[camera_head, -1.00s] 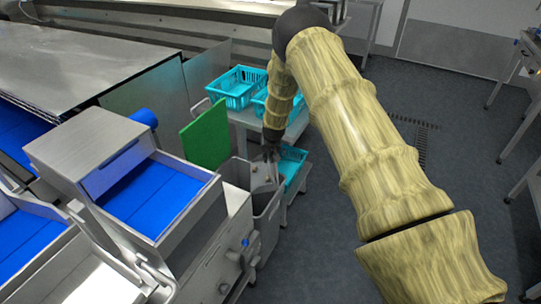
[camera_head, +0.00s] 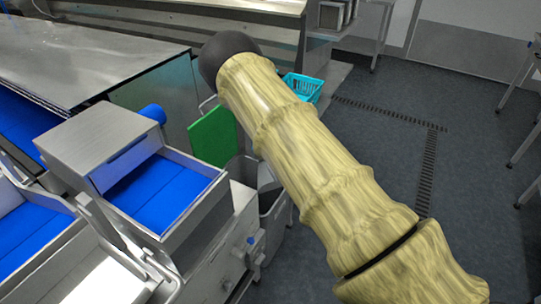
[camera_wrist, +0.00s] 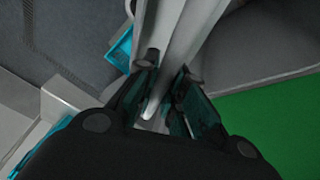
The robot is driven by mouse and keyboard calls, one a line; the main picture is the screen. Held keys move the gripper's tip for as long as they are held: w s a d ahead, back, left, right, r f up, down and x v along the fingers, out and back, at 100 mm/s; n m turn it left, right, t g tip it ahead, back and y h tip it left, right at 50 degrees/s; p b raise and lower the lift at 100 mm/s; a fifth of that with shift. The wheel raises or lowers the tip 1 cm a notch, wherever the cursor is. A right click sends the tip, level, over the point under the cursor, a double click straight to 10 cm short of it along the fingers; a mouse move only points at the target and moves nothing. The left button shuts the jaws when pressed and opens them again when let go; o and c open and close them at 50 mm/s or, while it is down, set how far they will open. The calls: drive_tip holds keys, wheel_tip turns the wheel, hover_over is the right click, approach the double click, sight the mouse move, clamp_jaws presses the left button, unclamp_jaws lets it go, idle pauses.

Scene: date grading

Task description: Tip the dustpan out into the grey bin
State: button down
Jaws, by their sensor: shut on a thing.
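In the wrist view my gripper (camera_wrist: 166,78) is shut on a long pale grey handle (camera_wrist: 182,28), which I take for the dustpan's. The pan end and anything in it cannot be made out. In the head view my gripper is hidden behind my arm. The grey bin (camera_head: 273,210) stands beside the steel machine, partly covered by my arm. A grey curved shape (camera_head: 242,172) shows at its back left; I cannot tell whether it is the dustpan or part of the bin.
A green board (camera_head: 212,137) stands upright close behind the bin; it also shows in the wrist view (camera_wrist: 270,120). The steel machine with blue belts (camera_head: 160,195) fills the left. A turquoise crate (camera_head: 303,87) is behind my arm. The floor at right is clear.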

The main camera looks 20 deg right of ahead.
drive_tip(key=w+a+n+g+h+b, duration=0.1)
drive_tip(key=w+a+h+b, duration=0.1)
drive_tip(key=a+h+b, duration=0.2)
drive_tip(key=shift+w+a+b, duration=0.2)
drive_tip(key=shift+a+b, duration=0.15)
drive_tip(key=shift+a, duration=0.5)
idle(0.3)
drive_tip(key=shift+r, duration=0.1)
idle(1.1)
drive_tip(key=shift+b, duration=0.65)
